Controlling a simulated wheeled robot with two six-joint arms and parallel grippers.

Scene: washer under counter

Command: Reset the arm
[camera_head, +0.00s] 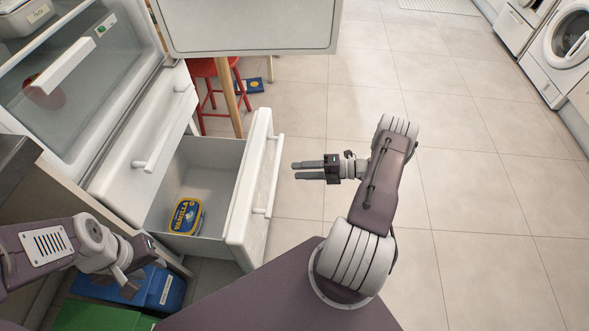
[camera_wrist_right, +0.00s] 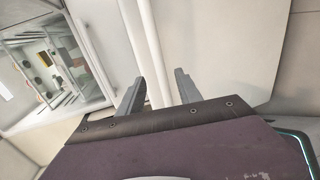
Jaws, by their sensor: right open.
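My right arm (camera_head: 378,190) reaches in from the right. Its gripper (camera_head: 294,170) points left, with its fingers apart and nothing between them. It is to the right of the open drawer's white front (camera_head: 252,185) and handle (camera_head: 271,178), with a visible gap in the head view. In the right wrist view the two grey fingers (camera_wrist_right: 160,86) are spread and empty, with pale surfaces beyond. My left gripper (camera_head: 138,276) is at the lower left, over the blue box; its fingers are too unclear to tell their opening.
The open drawer holds a blue and yellow vanilla tub (camera_head: 186,216). The fridge door (camera_head: 250,28) stands open above. A red stool (camera_head: 208,85) is behind. Blue (camera_head: 165,290) and green (camera_head: 95,317) boxes lie lower left. The tiled floor (camera_head: 480,190) to the right is clear.

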